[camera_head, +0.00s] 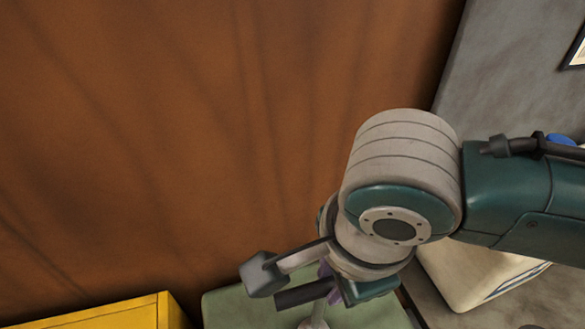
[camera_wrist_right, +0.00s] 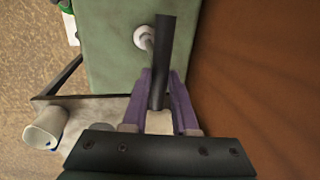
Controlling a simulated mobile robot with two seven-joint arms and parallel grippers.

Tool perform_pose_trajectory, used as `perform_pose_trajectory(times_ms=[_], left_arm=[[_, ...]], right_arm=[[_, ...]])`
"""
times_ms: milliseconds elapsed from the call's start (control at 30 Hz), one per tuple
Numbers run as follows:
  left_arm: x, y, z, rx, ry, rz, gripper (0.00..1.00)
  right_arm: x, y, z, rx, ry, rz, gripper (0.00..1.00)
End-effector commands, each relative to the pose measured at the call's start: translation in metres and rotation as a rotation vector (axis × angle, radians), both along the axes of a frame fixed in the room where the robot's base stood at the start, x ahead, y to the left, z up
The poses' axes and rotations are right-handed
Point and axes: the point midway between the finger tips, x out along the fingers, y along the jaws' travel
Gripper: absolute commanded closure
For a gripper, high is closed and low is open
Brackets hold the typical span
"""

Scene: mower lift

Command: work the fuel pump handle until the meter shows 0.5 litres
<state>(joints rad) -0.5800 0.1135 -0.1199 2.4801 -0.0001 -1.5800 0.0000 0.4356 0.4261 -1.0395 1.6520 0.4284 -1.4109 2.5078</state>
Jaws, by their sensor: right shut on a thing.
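A dark bar, the pump handle (camera_wrist_right: 163,45), runs up between the purple fingers of my right gripper (camera_wrist_right: 160,85) in the right wrist view. The gripper is shut on it. In the head view the handle (camera_head: 303,294) shows as a short dark bar under my right wrist, with a little of the gripper's purple fingers (camera_head: 325,270) beside it. A pale round fitting (camera_wrist_right: 143,37) stands on the green surface (camera_wrist_right: 108,60) just beside the handle. My wrist hides most of the pump in the head view. No meter reading can be seen. My left gripper is not in view.
A brown wall (camera_head: 150,120) fills the back. A yellow box (camera_head: 125,315) is at the lower left, and a pale container (camera_head: 475,275) stands below my right arm. In the right wrist view, a white cylinder (camera_wrist_right: 45,125) lies at the left near a pale, dark-edged surface (camera_wrist_right: 100,108).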

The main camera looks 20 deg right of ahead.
Motion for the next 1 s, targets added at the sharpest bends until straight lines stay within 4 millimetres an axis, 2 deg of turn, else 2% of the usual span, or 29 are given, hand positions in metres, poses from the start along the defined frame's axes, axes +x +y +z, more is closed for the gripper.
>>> perform_pose_trajectory(times_ms=[367, 567, 667, 767, 900, 1000], left_arm=[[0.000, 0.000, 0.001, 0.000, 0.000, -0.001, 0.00], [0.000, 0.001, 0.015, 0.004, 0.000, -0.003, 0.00], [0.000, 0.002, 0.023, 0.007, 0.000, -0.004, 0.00], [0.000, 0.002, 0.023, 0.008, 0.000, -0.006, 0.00], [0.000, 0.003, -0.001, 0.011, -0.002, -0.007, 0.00], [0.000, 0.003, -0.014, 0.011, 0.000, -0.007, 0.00]], right_arm=[[0.000, 0.000, 0.000, 0.001, 0.001, 0.000, 1.00], [0.010, 0.006, -0.005, 0.020, -0.020, -0.009, 1.00], [0.010, 0.007, -0.017, 0.021, -0.021, -0.011, 1.00], [0.004, 0.005, -0.038, 0.012, -0.007, -0.009, 1.00], [0.001, 0.003, -0.082, 0.007, -0.002, -0.004, 1.00], [0.002, 0.002, -0.099, 0.004, -0.004, 0.000, 1.00]])
